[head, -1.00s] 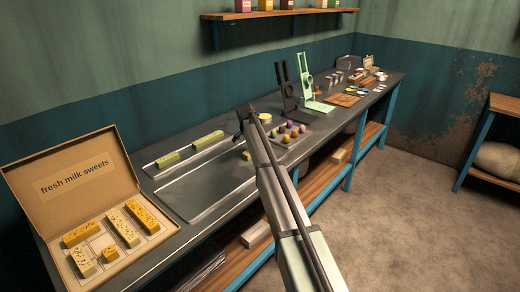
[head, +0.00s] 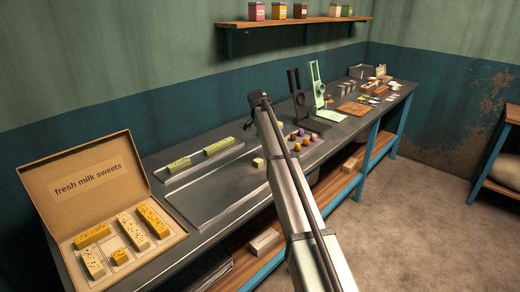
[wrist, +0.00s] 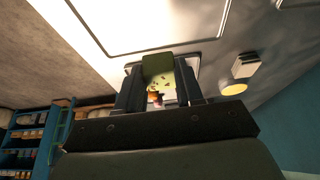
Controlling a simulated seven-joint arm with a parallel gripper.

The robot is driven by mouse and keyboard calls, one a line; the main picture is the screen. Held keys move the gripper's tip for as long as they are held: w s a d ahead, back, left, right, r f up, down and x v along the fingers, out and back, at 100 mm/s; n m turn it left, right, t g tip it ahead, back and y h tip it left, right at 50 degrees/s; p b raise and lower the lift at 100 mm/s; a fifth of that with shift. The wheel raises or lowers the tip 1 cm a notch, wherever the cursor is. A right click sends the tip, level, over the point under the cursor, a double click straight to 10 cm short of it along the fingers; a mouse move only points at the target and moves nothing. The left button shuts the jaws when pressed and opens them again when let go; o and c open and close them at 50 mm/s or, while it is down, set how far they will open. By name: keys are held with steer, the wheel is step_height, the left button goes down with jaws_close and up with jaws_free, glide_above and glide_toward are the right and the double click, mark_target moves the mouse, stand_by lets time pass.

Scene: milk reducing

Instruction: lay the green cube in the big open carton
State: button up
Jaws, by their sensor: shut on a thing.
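The big open carton (head: 178,240) stands at the left end of the bench, its lid raised with the label "fresh milk sweets". In the wrist view my gripper (wrist: 160,88) is shut on a green piece (wrist: 157,64), which I take for the green cube. Its inner face is pale and speckled. The head view does not show it clearly.
A narrow tray with green bars (head: 179,165) and a wide, mostly bare tray (head: 215,190) lie between carton and gripper. Coloured balls (head: 303,137), a black stand (head: 297,95) and a green stand (head: 318,85) are further right.

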steer(key=shift+r, duration=0.65)
steer(key=s+a, duration=1.1)
steer(key=a, duration=0.3)
steer(key=s+a, duration=1)
steer(key=a, duration=0.4)
steer(key=s+a, duration=1.1)
steer(key=a, duration=0.3)
steer(key=s+a, duration=0.5)
steer(key=s, duration=0.4)
steer(key=s+a, duration=0.5)
steer(key=s, duration=0.3)
steer(key=shift+s+f, duration=0.1)
steer(key=shift+f, duration=4.8)
steer(key=o, duration=1)
steer(key=shift+f, duration=0.1)
